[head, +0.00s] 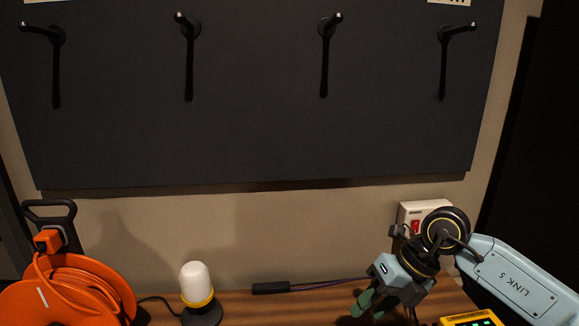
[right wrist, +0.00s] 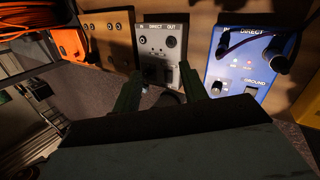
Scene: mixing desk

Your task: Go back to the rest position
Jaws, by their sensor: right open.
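My right gripper (head: 366,303) is at the lower right of the head view, above the wooden desk (head: 240,308), with its green fingers pointing down and left. It is open. In the right wrist view the two green fingers (right wrist: 160,84) stand apart, with nothing seen held between them. A grey box (right wrist: 162,45) with sockets shows beyond the fingertips. My left gripper is not in view.
A blue box (right wrist: 250,58) with knobs is right of the fingers in the wrist view. An orange cable reel (head: 75,290) and a white-domed lamp (head: 196,280) stand at the left. A dark board (head: 255,120) with hooks hangs behind. A wall switch box (head: 424,213) is near my right arm.

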